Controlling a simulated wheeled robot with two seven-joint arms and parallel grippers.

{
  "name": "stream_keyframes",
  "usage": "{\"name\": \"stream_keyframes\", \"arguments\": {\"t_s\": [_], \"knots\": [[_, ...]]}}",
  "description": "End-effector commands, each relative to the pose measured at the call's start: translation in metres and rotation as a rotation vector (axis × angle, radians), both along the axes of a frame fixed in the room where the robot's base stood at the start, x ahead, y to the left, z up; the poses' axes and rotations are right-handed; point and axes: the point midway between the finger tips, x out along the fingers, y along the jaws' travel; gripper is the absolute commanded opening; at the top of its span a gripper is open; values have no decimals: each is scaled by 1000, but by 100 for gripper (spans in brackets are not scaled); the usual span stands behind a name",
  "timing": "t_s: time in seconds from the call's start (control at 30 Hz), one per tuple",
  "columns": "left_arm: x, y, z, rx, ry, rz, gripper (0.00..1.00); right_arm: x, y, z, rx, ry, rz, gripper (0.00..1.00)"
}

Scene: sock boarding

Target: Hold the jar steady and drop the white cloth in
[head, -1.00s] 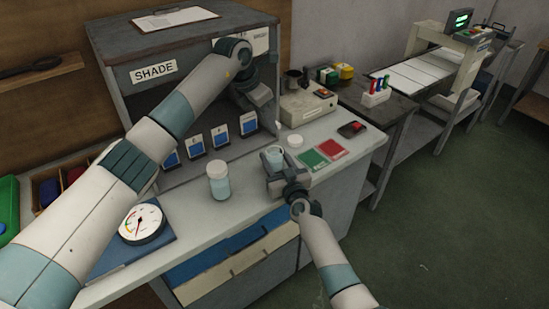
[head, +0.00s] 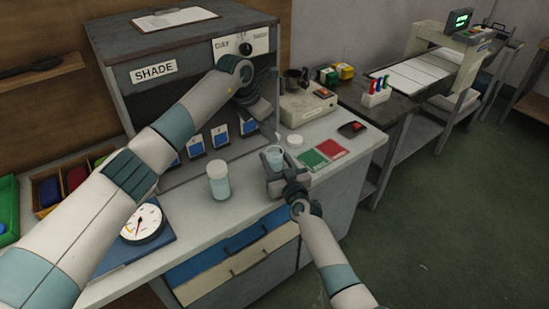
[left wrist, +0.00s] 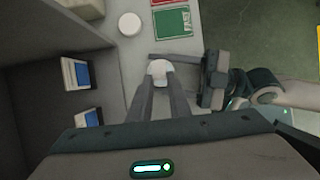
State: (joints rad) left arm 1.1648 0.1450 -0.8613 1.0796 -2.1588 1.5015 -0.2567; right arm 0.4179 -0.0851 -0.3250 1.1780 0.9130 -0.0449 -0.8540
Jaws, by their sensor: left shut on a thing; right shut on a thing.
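My left gripper (left wrist: 160,84) is shut on the white cloth (left wrist: 159,68), a small pale piece at its fingertips in the left wrist view. In the head view the left gripper (head: 272,128) is just above the open jar (head: 274,157), pointing down. The jar is small and upright at the counter's front edge. My right gripper (head: 276,178) is shut on the jar from the front; it also shows beside the left fingertips in the left wrist view. The left gripper and cloth hide most of the jar in that view. I cannot tell whether the cloth touches its rim.
A capped jar (head: 219,182) stands left of the held jar. A loose white lid (head: 294,141) lies behind it, beside green (head: 313,158) and red (head: 331,149) cards. The grey SHADE cabinet (head: 118,90) stands behind. A dial gauge (head: 143,222) sits front left.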

Motion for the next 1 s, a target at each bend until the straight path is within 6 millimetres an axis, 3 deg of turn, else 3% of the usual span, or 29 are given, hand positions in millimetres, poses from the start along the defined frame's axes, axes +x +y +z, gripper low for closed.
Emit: {"name": "stream_keyframes", "arguments": {"t_s": [0.6, 0.93, 0.97, 1.0], "knots": [[0, 0, -24, 1, 1, 0, 0, 0, 0, 0, 0, 1, 0, 20], [0, 0, -26, 0, 0, 0, 0, 0, 0, -1, 0, 1, 0, 20], [0, 0, -26, 0, 0, 0, 19, 0, 0, -1, 0, 1, 0, 20], [0, 0, -26, 0, 0, 0, 29, 0, 0, -1, 0, 1, 0, 20]]}}
